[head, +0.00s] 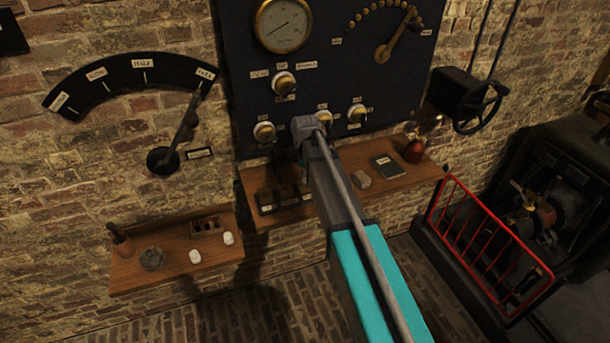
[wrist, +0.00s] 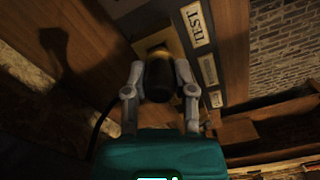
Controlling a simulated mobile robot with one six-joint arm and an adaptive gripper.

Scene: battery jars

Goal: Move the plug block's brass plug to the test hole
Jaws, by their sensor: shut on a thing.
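My gripper (wrist: 159,90) shows in the wrist view. Its two grey fingers are shut on the plug's dark, rounded handle (wrist: 158,77). A little brass colour shows just beyond the handle, at the plug's far end. That end points at a tan plug block (wrist: 169,33) that carries a white TEST label (wrist: 196,25) and further labels to its right and below. The plug is beside the TEST label. The hole under it is hidden by the handle, so I cannot tell if the plug touches the block or is in it. In the head view my arm hides the gripper.
A lower left shelf (head: 135,275) holds small items. A red railing (head: 490,245) guards a machine on the right.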

